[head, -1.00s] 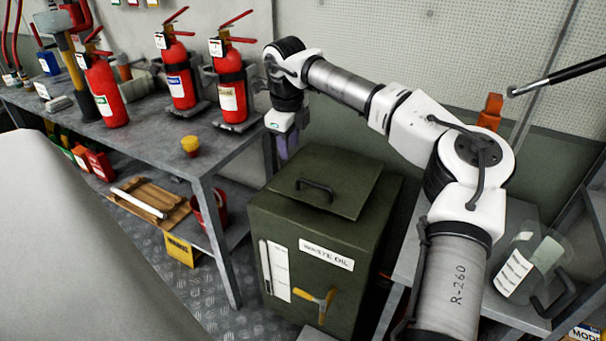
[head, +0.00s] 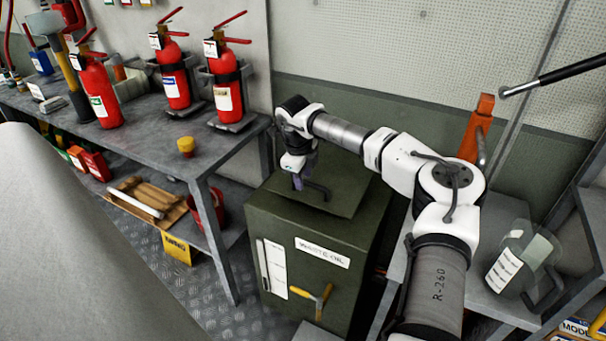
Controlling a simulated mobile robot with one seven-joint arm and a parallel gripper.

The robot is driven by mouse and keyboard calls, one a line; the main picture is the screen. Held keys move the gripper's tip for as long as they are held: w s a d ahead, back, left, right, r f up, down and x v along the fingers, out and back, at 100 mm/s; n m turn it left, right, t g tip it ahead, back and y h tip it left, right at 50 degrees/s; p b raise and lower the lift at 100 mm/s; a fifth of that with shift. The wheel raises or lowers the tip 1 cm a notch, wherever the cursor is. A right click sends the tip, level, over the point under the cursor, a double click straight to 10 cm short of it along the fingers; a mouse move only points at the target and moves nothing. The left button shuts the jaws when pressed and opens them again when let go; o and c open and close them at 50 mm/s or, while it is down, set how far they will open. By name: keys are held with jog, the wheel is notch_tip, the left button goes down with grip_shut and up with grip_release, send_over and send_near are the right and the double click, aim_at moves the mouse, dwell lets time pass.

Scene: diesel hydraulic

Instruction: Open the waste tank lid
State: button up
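The waste tank (head: 300,270) is a dark green metal box labelled "WASTE OIL" in the head view, standing on the floor in the middle. Its lid (head: 345,205) lies flat and closed on top. A dark bar handle (head: 321,189) stands up from the lid. My gripper (head: 298,184) points down at the handle's left end, low over the lid. The fingers are small and partly dark, so I cannot tell whether they are open or touch the handle. A yellow-handled tap (head: 316,297) sits low on the tank's front.
A grey metal table (head: 150,145) with red fire extinguishers (head: 226,95) stands to the left of the tank. A grey shelf (head: 500,300) with a clear jug (head: 520,262) is to the right. An orange object (head: 477,130) stands behind my arm.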

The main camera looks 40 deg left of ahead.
jog(key=shift+f, duration=0.15)
jog(key=shift+c, duration=0.3)
grip_shut()
